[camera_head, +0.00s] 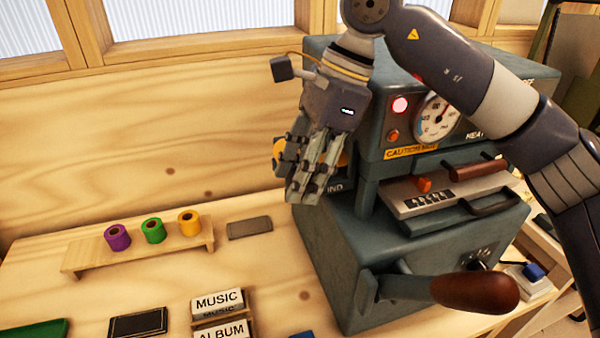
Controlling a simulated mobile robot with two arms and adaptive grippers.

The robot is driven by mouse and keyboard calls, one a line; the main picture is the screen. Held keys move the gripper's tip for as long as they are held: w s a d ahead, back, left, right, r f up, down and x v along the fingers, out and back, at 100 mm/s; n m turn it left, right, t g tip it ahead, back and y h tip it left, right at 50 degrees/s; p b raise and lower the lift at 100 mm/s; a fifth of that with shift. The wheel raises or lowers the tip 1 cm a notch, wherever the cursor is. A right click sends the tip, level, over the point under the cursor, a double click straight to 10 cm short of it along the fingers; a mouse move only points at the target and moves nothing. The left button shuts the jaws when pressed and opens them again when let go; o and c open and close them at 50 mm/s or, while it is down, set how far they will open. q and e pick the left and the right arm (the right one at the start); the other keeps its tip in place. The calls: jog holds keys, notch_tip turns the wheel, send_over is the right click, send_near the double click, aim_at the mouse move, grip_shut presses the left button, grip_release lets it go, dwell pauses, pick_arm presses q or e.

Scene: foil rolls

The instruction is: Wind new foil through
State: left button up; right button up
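A purple foil roll (117,237), a green foil roll (153,230) and a yellow foil roll (188,223) stand in a row on a low wooden rack (80,262). The grey-green foil machine (345,245) stands to their right, with a gauge, a lit lamp and a brown-handled lever (475,292). My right gripper (308,190) points down in front of the machine's left side. It partly hides a round yellow part (281,150) there, and I cannot tell whether they touch. Its fingers overlap in view, so their opening is unclear. My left gripper is out of view.
A grey flat block (250,228) lies right of the rack. Stamp blocks reading MUSIC (218,301) and ALBUM stand at the front, beside a dark pad (138,324). A blue-topped item (532,272) is at right. Bare wood lies between rack and front items.

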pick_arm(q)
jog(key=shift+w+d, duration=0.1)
pick_arm(e)
jog(key=v, duration=1.1)
jog(key=shift+d+r, duration=0.15)
jog(key=shift+r, duration=0.15)
jog(key=shift+w, duration=0.1)
